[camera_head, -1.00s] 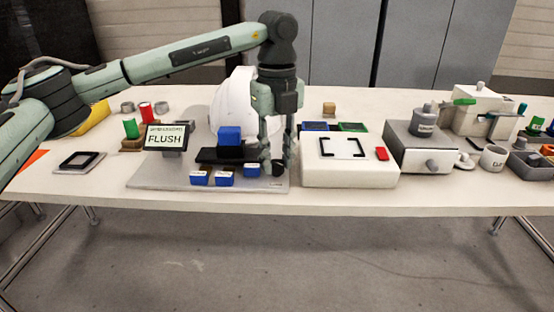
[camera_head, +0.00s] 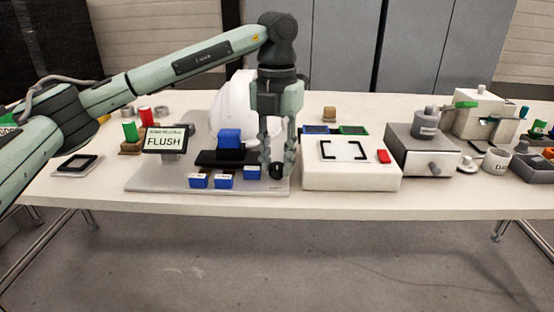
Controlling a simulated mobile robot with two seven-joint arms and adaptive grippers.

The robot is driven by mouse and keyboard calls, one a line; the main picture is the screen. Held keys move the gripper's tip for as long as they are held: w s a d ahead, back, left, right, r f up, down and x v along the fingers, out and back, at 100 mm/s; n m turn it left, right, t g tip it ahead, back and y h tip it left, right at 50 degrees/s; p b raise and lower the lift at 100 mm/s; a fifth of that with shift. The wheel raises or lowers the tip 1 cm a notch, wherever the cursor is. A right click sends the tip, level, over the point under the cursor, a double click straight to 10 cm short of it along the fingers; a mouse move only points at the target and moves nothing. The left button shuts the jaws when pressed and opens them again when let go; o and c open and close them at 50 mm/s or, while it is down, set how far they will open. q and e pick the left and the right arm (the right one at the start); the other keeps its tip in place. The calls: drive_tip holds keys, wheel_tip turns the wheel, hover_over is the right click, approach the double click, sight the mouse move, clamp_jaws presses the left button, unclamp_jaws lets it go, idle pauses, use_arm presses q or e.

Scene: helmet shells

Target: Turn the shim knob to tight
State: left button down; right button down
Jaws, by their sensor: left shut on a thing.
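My left gripper (camera_head: 276,165) points straight down at the right end of a grey plate (camera_head: 150,180). Its fingers are shut on a small black knob (camera_head: 277,171) near the plate's front right corner. The fingers partly cover the knob, so its marking does not show. On the plate, a small display (camera_head: 165,142) reads FLUSH. A blue block (camera_head: 229,138) sits on a black holder (camera_head: 214,157) in the middle, with several blue labelled blocks (camera_head: 223,182) in front. My right gripper is not in view.
A white helmet shell (camera_head: 232,105) stands behind the black holder. A white box with a black bracket outline (camera_head: 325,178) stands close to the right of the gripper. A grey machine (camera_head: 408,158) is farther right.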

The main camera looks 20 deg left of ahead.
sight(276, 166)
use_arm(q)
drive_tip(key=shift+m, duration=0.5)
drive_tip(key=c, duration=1.2)
unclamp_jaws()
drive_tip(key=shift+r, duration=0.1)
drive_tip(key=shift+r, duration=3.95)
drive_tip(key=shift+s+f, duration=0.1)
